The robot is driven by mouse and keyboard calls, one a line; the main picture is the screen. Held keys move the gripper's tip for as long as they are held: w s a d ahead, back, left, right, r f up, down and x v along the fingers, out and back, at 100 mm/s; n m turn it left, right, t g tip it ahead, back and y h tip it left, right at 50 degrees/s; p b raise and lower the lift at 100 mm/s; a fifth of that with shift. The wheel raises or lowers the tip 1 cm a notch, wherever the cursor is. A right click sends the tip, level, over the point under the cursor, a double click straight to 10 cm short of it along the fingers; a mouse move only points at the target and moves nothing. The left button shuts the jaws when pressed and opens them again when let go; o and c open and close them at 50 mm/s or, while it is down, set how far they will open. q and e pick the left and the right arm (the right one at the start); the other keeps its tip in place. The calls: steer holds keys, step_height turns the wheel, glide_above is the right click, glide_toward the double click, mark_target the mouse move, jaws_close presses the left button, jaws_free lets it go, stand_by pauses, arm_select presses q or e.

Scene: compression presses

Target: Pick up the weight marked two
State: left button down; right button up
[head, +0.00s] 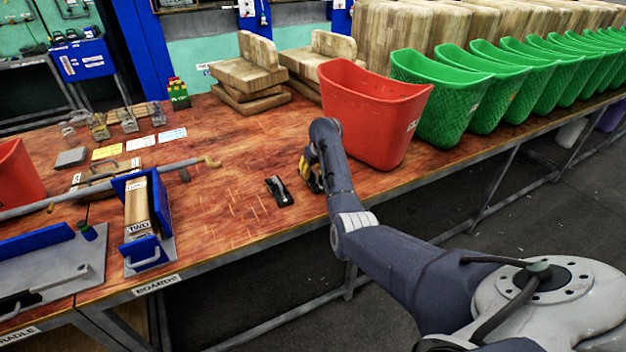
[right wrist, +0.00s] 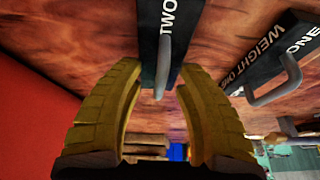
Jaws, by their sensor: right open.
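The weight marked two (right wrist: 171,12) is a dark block with white "TWO" lettering and a grey handle (right wrist: 163,68). In the right wrist view it lies on the wooden table at top centre. My right gripper (right wrist: 160,75) is open, its yellow fingers on either side of the handle and apart from it. In the head view the right gripper (head: 312,172) is low over the table, beside the red bin, and hides most or all of this weight. My left gripper is not in view.
The weight marked one (head: 279,191) lies just left of my gripper; it also shows in the right wrist view (right wrist: 262,62). A red bin (head: 375,115) stands close on the right, with green bins beyond. Wooden boards (head: 250,75) lie behind. Table left of the weights is mostly clear.

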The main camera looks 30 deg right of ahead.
steer(key=shift+c, duration=0.5)
jaws_close()
steer(key=shift+r, duration=0.1)
